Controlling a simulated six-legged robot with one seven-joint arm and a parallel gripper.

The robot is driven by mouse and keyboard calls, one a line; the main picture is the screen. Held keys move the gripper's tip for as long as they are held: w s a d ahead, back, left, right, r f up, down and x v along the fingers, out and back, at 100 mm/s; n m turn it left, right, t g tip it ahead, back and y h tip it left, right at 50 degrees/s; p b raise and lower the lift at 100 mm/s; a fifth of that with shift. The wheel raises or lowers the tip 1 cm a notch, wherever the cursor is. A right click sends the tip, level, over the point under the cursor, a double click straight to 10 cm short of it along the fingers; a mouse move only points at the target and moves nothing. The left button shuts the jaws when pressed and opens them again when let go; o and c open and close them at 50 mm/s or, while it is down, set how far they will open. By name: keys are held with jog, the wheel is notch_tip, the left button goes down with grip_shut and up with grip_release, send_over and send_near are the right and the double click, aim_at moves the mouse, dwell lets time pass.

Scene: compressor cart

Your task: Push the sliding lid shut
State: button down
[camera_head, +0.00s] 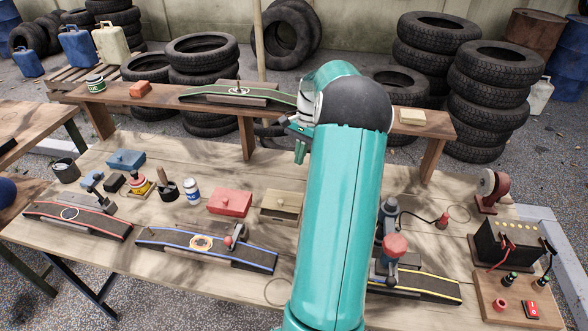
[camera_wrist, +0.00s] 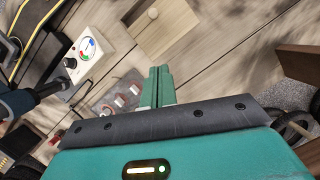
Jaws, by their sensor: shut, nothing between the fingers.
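My gripper (camera_head: 300,152) is shut and empty, held above the bench near the raised shelf. Its green fingers (camera_wrist: 159,72) are together in the wrist view, apart from the panel.
A red box (camera_head: 230,202) stands left of the wooden box. A raised shelf (camera_head: 345,109) runs behind. Ramps with blue (camera_head: 205,249) and yellow (camera_head: 415,287) edges lie in front. A white gauge box (camera_wrist: 84,60) shows in the wrist view. My arm hides part of the bench.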

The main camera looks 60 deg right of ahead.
send_near(285, 209)
jog(key=d+f, duration=0.1)
jog(key=d, duration=0.1)
jog(key=w+d+f, duration=0.1)
jog(key=d+f, duration=0.1)
jog(key=shift+w+d, duration=0.25)
jog(key=a, duration=0.1)
jog(key=a+f, duration=0.1)
jog(key=a, duration=0.1)
jog(key=shift+w+a+f, duration=0.1)
jog(key=shift+f, duration=0.05)
jog(key=shift+a+f, duration=0.15)
jog(key=shift+a, duration=0.3)
jog(key=shift+w, duration=0.1)
jog(key=shift+s+a, duration=0.4)
jog(key=shift+a, duration=0.4)
jog(key=shift+s+a, duration=0.35)
jog(key=shift+a, duration=0.45)
jog(key=v, duration=1.4)
